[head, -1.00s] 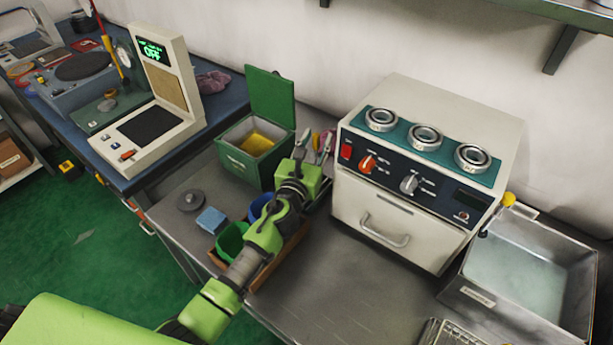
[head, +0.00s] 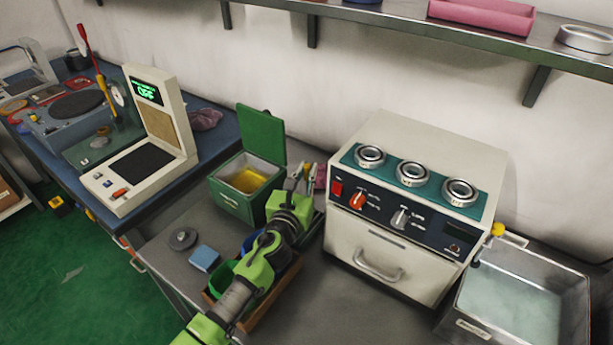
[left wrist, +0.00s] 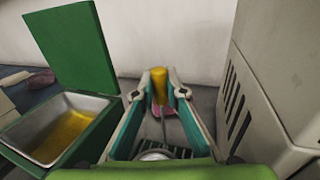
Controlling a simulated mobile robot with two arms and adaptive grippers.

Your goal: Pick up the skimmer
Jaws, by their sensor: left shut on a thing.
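The skimmer shows a yellow handle (left wrist: 158,85) standing roughly upright between my fingers in the left wrist view, with a thin stem below it. A round metal part (left wrist: 155,154) shows low in that view; I cannot tell if it belongs to the skimmer. My left gripper (head: 305,173) is shut on the handle, between the green box and the white oven. It also shows in the left wrist view (left wrist: 158,92). The skimmer's lower part is mostly hidden in the head view. My right gripper is not in view.
The open green box (head: 230,196) with yellow contents stands left of the gripper. The white oven (head: 345,248) with rings on top is close on the right. A blue block (head: 204,258) and a grey disc (head: 183,238) lie on the metal bench. A metal basin (head: 470,327) is at right.

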